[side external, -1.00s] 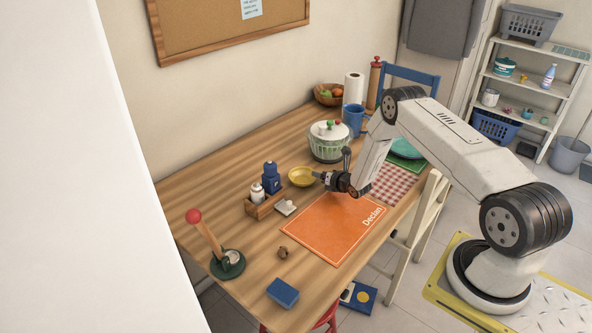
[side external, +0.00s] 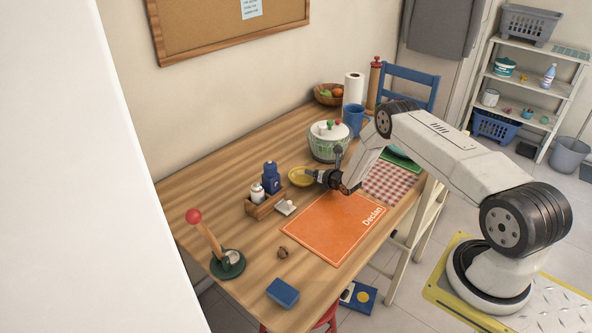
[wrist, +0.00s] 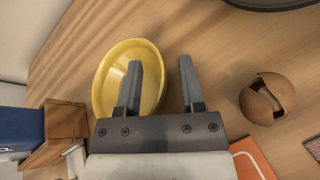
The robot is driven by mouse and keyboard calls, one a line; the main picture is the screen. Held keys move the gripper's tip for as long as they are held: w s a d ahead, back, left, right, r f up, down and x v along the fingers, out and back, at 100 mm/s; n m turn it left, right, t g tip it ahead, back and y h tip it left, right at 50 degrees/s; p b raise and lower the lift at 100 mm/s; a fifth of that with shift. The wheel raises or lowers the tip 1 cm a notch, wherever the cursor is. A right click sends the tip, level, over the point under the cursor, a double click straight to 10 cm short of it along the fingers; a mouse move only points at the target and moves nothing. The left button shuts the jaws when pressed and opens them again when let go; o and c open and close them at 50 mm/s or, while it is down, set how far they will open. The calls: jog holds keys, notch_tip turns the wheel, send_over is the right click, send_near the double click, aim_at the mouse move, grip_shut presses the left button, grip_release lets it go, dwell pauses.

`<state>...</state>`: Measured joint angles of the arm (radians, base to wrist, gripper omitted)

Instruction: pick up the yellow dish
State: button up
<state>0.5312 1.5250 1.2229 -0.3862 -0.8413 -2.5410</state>
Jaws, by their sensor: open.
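The yellow dish (side external: 299,178) is a shallow round bowl on the wooden table, behind the orange mat. In the wrist view the dish (wrist: 112,76) lies at the left, under and beyond my fingers. My gripper (side external: 311,173) is at the dish's right side in the side view. In the wrist view my gripper (wrist: 160,80) is open and empty. Its left finger is over the dish and covers part of it. Its right finger is outside the dish, over bare wood, so the right rim runs between the fingers. I cannot tell the fingers' height over the rim.
A wooden caddy (side external: 259,208) with bottles stands left of the dish. A green lidded pot (side external: 328,148) stands behind it. The orange mat (side external: 330,228) lies in front. In the wrist view a brown rounded object (wrist: 267,98) sits right of the fingers.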

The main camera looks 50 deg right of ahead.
jog(key=shift+c, duration=0.3)
grip_shut()
jog(key=shift+r, duration=0.1)
jog(key=shift+r, duration=1.35)
jog(key=shift+s+r, duration=0.15)
jog(key=shift+r, duration=0.2)
jog(key=s+a+r, duration=0.5)
jog(key=s+r, duration=0.4)
jog(key=s, duration=0.3)
jog(key=shift+s+r, duration=0.25)
jog(key=shift+s, duration=0.1)
